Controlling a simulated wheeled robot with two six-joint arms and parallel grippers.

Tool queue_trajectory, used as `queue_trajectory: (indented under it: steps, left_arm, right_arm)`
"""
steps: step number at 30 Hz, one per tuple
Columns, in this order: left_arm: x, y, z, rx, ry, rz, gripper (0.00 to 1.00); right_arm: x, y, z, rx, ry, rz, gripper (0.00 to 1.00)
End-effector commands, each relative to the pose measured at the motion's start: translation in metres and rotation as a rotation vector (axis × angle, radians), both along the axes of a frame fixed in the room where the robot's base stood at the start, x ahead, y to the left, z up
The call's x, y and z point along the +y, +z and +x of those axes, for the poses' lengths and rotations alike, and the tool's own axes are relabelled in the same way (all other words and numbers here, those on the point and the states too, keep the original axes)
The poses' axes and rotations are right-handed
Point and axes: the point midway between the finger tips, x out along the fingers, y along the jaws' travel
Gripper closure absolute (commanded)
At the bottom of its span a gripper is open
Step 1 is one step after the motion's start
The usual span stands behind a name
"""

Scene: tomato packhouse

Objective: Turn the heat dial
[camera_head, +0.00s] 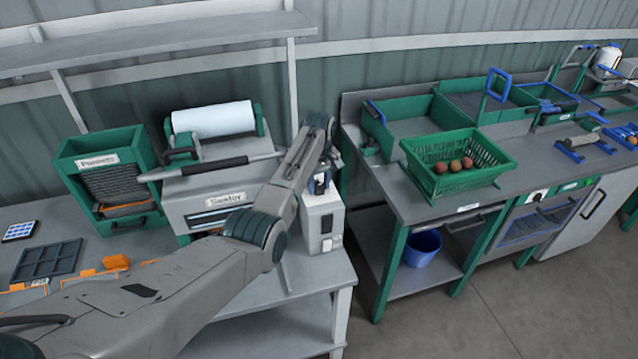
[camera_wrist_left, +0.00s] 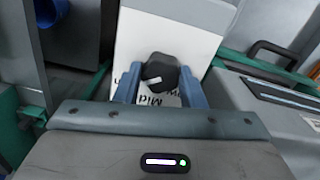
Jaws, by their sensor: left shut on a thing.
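The heat dial (camera_wrist_left: 160,72) is a dark knob with a white pointer mark, on a white box (camera_head: 321,220) beside the grey sealer (camera_head: 215,200). The label under the dial is partly hidden; "Mid" can be read in the left wrist view. My left gripper (camera_head: 320,182) is at the top of the white box in the head view. In the left wrist view its blue fingers (camera_wrist_left: 160,88) are on either side of the dial and shut on it. The dial is mostly hidden by my gripper in the head view. My right gripper is in neither view.
The sealer has a long handle (camera_head: 210,167) and a film roll (camera_head: 213,119). A green punnet rack (camera_head: 107,150) stands to its left. A shelf post (camera_head: 293,85) rises behind my arm. A green crate (camera_head: 490,150) with tomatoes sits on the right-hand bench.

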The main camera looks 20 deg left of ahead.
Motion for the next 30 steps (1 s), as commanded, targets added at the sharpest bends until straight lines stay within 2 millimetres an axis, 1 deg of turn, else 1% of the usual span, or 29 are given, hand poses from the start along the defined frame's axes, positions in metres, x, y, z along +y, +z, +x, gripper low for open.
queue_trajectory:
  steps: [9, 20, 21, 23, 24, 30]
  left_arm:
    - [-0.0001, 0.0019, 0.0009, -0.004, -0.065, 0.000, 0.87]
    - [0.0001, 0.0020, 0.0011, -0.004, -0.069, 0.001, 0.87]
    - [0.0001, 0.0020, 0.0011, -0.004, -0.069, 0.000, 0.62]
    - [0.0001, 0.0020, 0.0011, -0.004, -0.069, 0.001, 0.50]
    - [0.0001, 0.0019, 0.0009, -0.004, -0.068, 0.001, 0.42]
    - [0.0000, 0.0009, 0.0004, -0.001, -0.068, 0.000, 0.42]
  right_arm:
    - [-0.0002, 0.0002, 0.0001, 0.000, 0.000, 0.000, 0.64]
    - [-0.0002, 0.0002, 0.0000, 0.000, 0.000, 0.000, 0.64]
    - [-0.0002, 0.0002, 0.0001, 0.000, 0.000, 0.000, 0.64]
    - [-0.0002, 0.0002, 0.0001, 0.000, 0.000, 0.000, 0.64]
    - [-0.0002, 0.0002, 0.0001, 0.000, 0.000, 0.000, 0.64]
    - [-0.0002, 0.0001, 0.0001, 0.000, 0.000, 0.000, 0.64]
